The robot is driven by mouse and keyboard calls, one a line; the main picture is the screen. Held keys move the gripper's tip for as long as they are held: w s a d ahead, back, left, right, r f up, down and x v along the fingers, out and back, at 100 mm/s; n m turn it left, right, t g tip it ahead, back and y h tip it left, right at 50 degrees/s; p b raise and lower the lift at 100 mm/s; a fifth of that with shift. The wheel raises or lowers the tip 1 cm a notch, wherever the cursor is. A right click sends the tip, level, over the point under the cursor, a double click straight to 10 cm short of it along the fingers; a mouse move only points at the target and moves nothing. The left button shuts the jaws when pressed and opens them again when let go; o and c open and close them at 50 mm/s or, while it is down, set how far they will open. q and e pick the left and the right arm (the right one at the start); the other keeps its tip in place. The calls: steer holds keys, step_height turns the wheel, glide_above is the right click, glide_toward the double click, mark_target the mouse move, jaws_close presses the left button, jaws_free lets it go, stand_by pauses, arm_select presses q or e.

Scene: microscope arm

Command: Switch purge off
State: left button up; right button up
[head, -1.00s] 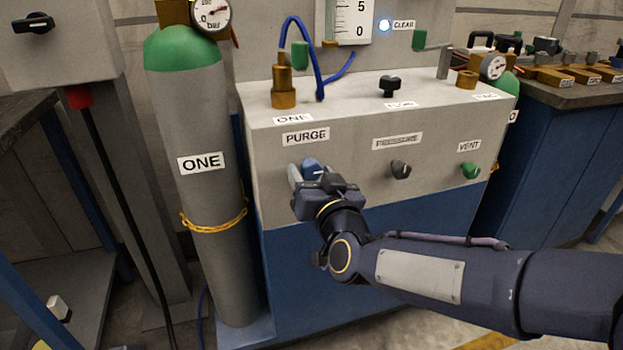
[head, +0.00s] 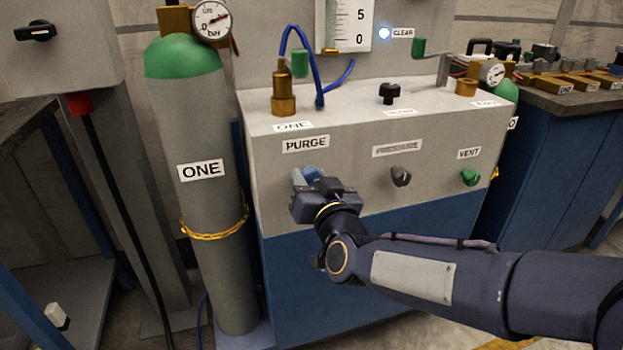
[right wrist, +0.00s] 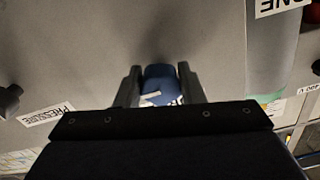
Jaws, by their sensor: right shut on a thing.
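The blue purge knob (head: 315,171) is on the front of the grey panel, below the PURGE label (head: 306,144). My right gripper (head: 307,178) is at this knob and partly hides it. In the right wrist view, the blue knob (right wrist: 160,78) with a pale pointer mark sits between the two fingers of my right gripper (right wrist: 159,84), which are closed on its sides. The lower part of the knob is hidden by the gripper body. My left gripper is not in view.
The grey gas cylinder (head: 200,230) labelled ONE stands close on the left. A black knob (head: 389,92) is on the panel's top.

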steer(key=n+p, duration=0.3)
steer(key=n, duration=0.1)
steer(key=shift+d+r, duration=0.1)
steer(key=shift+r, duration=0.05)
steer(key=n+p, duration=0.3)
steer(key=n, duration=0.1)
steer(key=n+p, duration=0.2)
steer(key=n, duration=0.3)
steer(key=shift+w+d+n+p, duration=0.1)
steer(key=shift+n+p, duration=0.2)
steer(key=shift+n, duration=0.1)
steer(key=shift+n+p, duration=0.75)
steer(key=shift+n, duration=1.15)
steer(key=o, duration=1)
